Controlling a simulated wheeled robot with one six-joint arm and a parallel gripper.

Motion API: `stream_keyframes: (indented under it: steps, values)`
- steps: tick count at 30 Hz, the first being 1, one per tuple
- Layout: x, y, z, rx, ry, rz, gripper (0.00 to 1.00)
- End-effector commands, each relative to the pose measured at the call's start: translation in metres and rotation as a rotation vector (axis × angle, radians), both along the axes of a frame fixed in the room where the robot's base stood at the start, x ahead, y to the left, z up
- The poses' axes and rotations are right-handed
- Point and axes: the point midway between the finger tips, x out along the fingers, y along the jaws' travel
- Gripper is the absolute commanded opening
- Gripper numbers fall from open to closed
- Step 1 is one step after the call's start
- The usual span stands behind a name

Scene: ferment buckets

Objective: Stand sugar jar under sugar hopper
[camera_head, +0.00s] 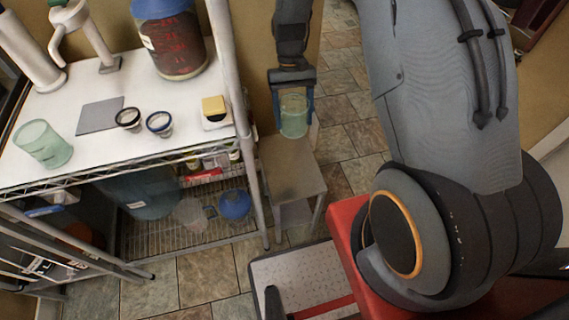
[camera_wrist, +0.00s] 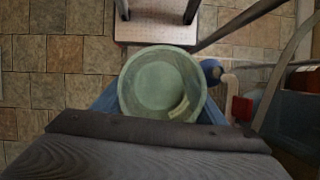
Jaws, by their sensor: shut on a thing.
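A pale green translucent jar (camera_head: 293,115) is between the blue fingers of my gripper (camera_head: 292,104). The gripper is shut on it. The jar looks upright in the head view, beside the right end of the white-topped rack. In the wrist view I look down into its round open mouth (camera_wrist: 162,84), and a small pale patch shows on its lower right inside. A second green jar (camera_head: 42,145) is on the white top at the left. White upright fixtures (camera_head: 88,28) stand at the back left; I cannot tell whether one is the sugar hopper.
The white top (camera_head: 95,165) holds a grey square plate (camera_head: 100,114), two small dark-rimmed jars (camera_head: 129,119), a yellow-topped block (camera_head: 214,110) and a large dark red bucket (camera_head: 172,45). A rack post (camera_head: 235,90) stands between jar and top. A low grey stand (camera_head: 290,168) is below the held jar.

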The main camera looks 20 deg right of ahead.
Motion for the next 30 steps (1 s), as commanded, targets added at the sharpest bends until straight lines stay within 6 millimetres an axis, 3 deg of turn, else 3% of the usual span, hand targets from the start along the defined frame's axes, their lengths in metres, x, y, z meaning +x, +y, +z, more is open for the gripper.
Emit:
stream_keyframes:
  steps: [6,18,24,30]
  values:
    - [0.007,0.003,-0.043,0.007,-0.015,-0.274,0.35]
    - [0.024,0.004,-0.108,0.008,-0.012,-0.842,0.35]
    - [0.03,0.001,-0.13,0.006,0.002,-1.058,0.35]
    - [0.033,0.0,-0.139,0.004,0.01,-1.154,0.35]
